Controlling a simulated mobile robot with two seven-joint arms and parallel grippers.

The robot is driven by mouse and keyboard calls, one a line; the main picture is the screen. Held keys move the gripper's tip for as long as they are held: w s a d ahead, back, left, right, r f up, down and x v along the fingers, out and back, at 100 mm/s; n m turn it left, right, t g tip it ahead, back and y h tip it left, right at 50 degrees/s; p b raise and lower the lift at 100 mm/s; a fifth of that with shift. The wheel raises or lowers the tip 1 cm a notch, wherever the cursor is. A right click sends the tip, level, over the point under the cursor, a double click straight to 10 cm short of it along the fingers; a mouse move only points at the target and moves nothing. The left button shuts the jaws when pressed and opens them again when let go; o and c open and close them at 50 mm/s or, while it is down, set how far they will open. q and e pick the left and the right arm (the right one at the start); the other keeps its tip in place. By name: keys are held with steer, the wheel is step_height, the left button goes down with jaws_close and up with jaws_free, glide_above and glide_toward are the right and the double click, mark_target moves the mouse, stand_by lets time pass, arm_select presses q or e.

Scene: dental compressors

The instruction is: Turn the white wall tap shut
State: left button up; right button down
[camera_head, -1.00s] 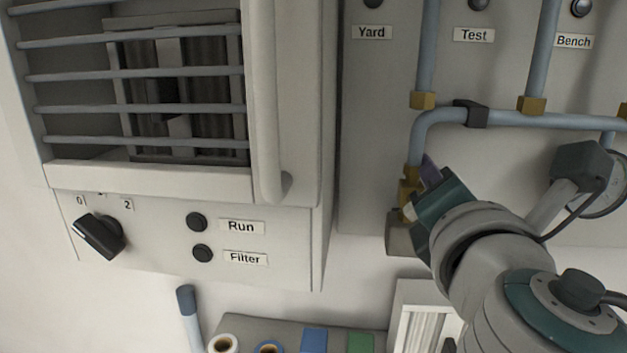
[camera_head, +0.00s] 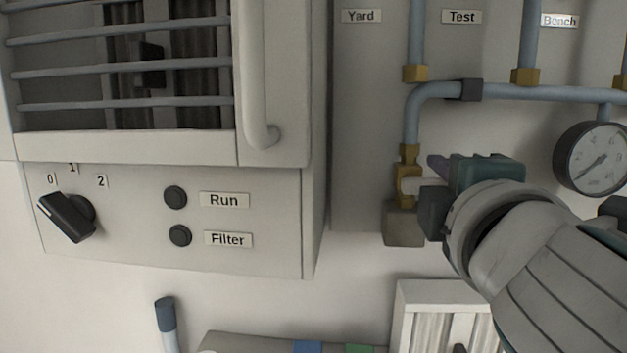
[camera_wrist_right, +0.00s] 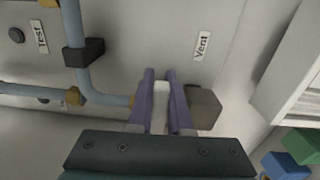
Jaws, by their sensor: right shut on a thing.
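The white wall tap (camera_head: 410,186) sits on the brass fitting (camera_head: 408,156) at the lower end of the blue-grey pipe, above a grey block (camera_head: 403,225). My right gripper (camera_head: 434,178) comes in from the right at the tap. In the right wrist view its two purple fingers (camera_wrist_right: 160,95) are shut on the tap's white handle (camera_wrist_right: 162,88), one on each side. The grey block also shows there (camera_wrist_right: 204,108), beside the fingers, near a "Vent" label (camera_wrist_right: 202,45). My gripper hides part of the handle in the head view. My left gripper is not in view.
A round gauge (camera_head: 594,160) hangs from the pipe to the right of my gripper. A grey cabinet with a vertical handle (camera_head: 258,90), a dial (camera_head: 68,215) and buttons stands at left. A white slatted box (camera_head: 445,310) is below.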

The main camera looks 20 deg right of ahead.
steer(key=shift+f+m, duration=0.1)
steer(key=shift+m, duration=0.3)
steer(key=c, duration=0.8)
jaws_free()
steer(key=shift+c, duration=0.2)
steer(key=b+v, duration=0.2)
steer(key=v, duration=0.8)
steer(key=shift+b, duration=0.3)
